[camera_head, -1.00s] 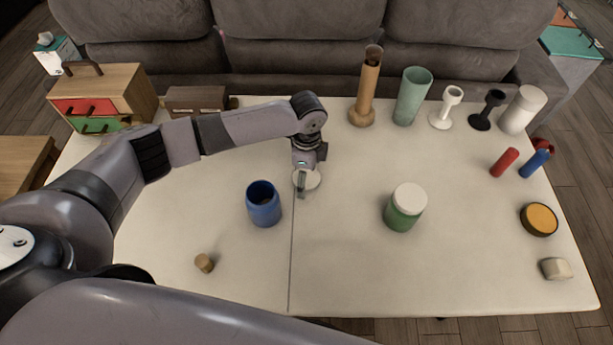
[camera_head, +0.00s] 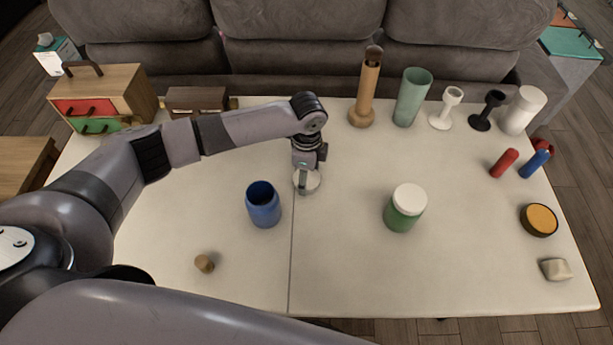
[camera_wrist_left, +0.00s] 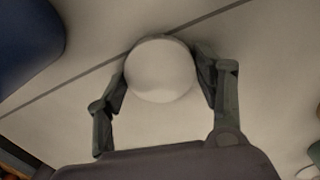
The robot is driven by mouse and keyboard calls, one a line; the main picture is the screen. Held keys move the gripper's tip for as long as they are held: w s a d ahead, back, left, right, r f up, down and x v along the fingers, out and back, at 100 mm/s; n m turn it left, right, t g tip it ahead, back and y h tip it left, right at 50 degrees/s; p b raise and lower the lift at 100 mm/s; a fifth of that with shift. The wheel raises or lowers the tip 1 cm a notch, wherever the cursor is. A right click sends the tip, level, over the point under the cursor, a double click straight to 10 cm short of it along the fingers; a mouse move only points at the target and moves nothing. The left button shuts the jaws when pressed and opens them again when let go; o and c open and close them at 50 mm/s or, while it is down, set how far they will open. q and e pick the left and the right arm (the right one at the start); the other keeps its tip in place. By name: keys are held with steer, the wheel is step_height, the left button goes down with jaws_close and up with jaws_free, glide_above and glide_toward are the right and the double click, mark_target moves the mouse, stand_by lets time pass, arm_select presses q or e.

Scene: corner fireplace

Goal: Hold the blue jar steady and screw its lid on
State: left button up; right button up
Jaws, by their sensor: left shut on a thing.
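The blue jar (camera_head: 263,207) stands upright and open on the table, left of the seam; its dark mouth shows. Part of it also shows at the upper left of the left wrist view (camera_wrist_left: 25,45). A round white lid (camera_head: 313,181) lies at table level to the right of the jar and a little farther back. My left gripper (camera_head: 303,183) points down over the lid and is shut on it. In the left wrist view the fingers grip opposite sides of the white lid (camera_wrist_left: 161,72). My right gripper is out of view.
A green jar with a white lid (camera_head: 404,208) stands to the right. A small brown cork-like piece (camera_head: 204,263) lies front left. Tall vases, cups and a white cylinder (camera_head: 522,110) line the back right. The table (camera_head: 345,270) is clear around the blue jar.

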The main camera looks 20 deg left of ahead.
arm_select(q)
steer(key=shift+r, duration=0.1)
step_height(320, 180, up, 20)
steer(key=shift+b, duration=0.3)
stand_by(0.4)
